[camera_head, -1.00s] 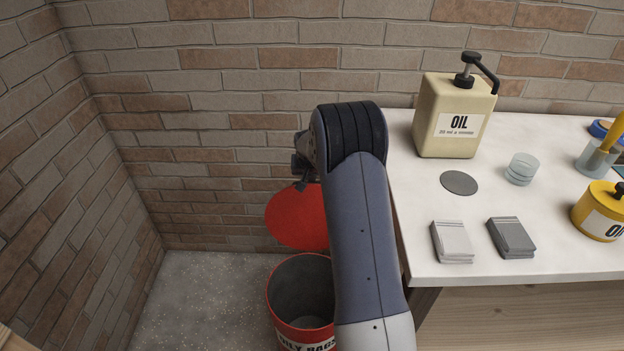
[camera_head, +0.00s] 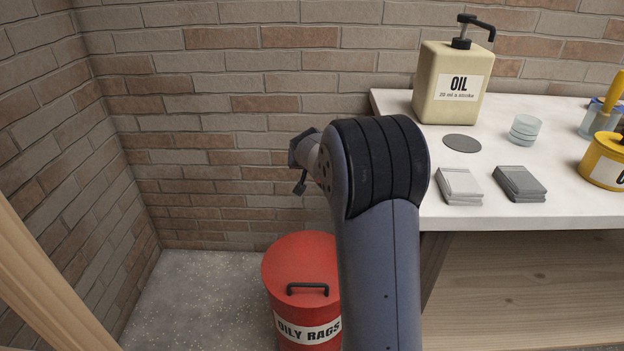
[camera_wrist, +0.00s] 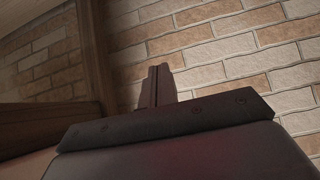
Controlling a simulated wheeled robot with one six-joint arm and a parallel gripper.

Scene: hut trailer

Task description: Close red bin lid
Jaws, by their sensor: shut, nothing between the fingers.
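The red bin (camera_head: 296,321) with the "OILY RAGS" label stands on the floor left of the bench. Its red lid (camera_head: 300,262) lies flat across the top, with a black handle (camera_head: 307,288) on it. My arm hides the bin's right side. In the head view my gripper is hidden behind my arm; only dark wrist parts show above the bin. In the wrist view my gripper (camera_wrist: 158,80) shows its two fingers together, shut and empty, in front of the brick wall. It is apart from the lid as far as I can see.
The white bench (camera_head: 500,205) is at the right, holding a cream oil dispenser (camera_head: 450,85), two stacks of cloths (camera_head: 459,186), a grey disc (camera_head: 462,143), clear cups (camera_head: 525,129) and a yellow oil can (camera_head: 606,162). A brick wall stands behind. Floor left of the bin is free.

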